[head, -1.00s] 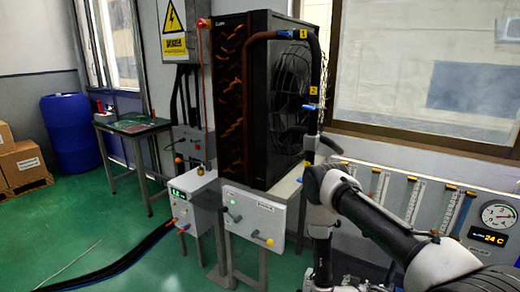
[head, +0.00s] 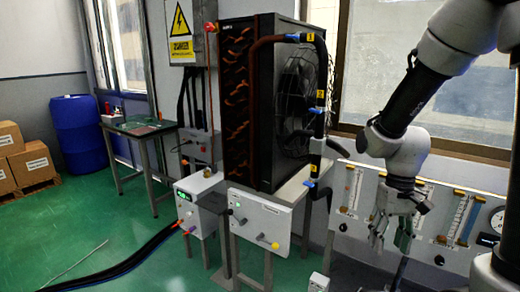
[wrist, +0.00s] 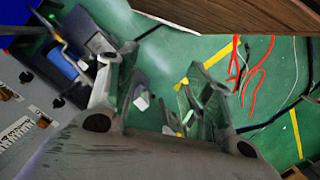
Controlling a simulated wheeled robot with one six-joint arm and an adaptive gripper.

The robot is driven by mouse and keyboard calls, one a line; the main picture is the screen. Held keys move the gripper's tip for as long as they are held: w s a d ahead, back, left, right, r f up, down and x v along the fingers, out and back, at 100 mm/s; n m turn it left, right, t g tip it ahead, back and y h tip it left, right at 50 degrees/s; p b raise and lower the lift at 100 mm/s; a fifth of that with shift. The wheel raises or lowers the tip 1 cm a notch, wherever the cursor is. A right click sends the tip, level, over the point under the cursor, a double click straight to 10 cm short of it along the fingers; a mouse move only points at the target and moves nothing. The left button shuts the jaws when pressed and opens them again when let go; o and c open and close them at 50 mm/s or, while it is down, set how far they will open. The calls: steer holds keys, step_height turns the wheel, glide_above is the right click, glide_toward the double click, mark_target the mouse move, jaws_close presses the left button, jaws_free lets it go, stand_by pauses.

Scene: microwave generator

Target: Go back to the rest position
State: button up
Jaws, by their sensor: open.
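My gripper (head: 391,236) hangs down at the right of the head view, in front of the wall panel with the flow tubes. It is open, with nothing between its fingers. In the wrist view its two fingers (wrist: 160,100) stand apart over green floor. My arm rises from the gripper to the upper right of the head view, bent at the elbow.
A black finned unit with a fan (head: 270,100) stands on a metal frame left of my gripper. A white control box (head: 260,222) and a smaller box with a green display (head: 196,205) sit below it. Dark cables (head: 120,262) cross the floor.

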steer(key=s+d+r+t, duration=0.2)
steer(key=s+r+t, duration=0.1)
steer(key=r, duration=0.5)
steer(key=s+d+r+t, duration=0.3)
steer(key=s+r, duration=0.3)
steer(key=r, duration=0.3)
steer(key=shift+r+t+h, duration=0.3)
steer(key=shift+t, duration=0.1)
stand_by(0.6)
